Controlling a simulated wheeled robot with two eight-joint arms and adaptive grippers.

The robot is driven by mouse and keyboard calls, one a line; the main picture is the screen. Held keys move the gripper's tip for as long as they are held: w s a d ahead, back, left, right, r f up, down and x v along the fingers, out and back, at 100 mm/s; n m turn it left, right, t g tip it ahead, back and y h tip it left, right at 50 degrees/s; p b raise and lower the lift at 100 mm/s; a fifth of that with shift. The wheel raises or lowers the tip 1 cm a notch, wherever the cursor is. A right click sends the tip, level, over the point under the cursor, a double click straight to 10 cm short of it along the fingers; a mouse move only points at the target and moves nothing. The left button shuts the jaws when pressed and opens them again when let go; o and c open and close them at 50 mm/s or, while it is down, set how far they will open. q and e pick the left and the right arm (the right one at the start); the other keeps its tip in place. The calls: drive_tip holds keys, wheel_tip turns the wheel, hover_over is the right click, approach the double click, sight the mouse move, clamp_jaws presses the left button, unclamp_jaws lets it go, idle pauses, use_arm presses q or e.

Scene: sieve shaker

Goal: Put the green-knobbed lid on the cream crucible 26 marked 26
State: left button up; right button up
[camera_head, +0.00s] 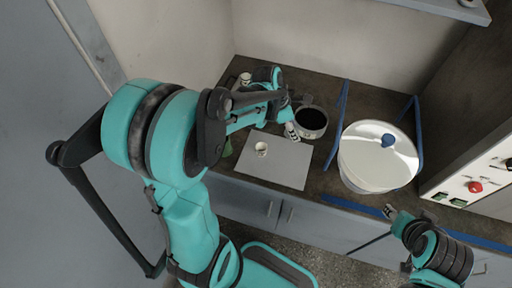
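A small cream crucible (262,149) stands upright on a white sheet (277,174); its marking is too small to read. A dark green object (227,149) shows partly beside my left arm at the sheet's left side; I cannot tell whether it is the lid's knob. No lid shows clearly. My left gripper (292,131) is above the bench, just right of and behind the crucible, pointing down; its fingers are too small to judge. My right gripper (390,212) is at the bench's front edge, in front of the white tub, far from the crucible.
A round pan with a dark inside (311,122) stands behind the sheet. A small white object (245,78) is at the back. A control panel (480,180) is far right.

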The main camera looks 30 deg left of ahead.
use_arm(q)
drive_tip(key=s+a+f+b, duration=0.1)
drive_tip(key=a+f, duration=0.2)
drive_tip(key=s+a+f+b, duration=0.1)
drive_tip(key=a+f+b, duration=0.1)
drive_tip(key=a+f, duration=0.1)
drive_tip(key=s+a+f+b, duration=0.1)
drive_tip(key=s+a+f, duration=0.1)
drive_tip(key=a+f, duration=0.1)
drive_tip(key=shift+a+f+b, duration=0.15)
drive_tip(key=shift+f+b, duration=0.25)
drive_tip(key=shift+f, duration=0.3)
drive_tip(key=shift+r, duration=0.15)
drive_tip(key=shift+f+b, duration=0.3)
drive_tip(key=shift+f, duration=0.2)
drive_tip(key=o, duration=0.8)
drive_tip(key=shift+o, duration=0.2)
drive_tip(key=shift+r, duration=0.1)
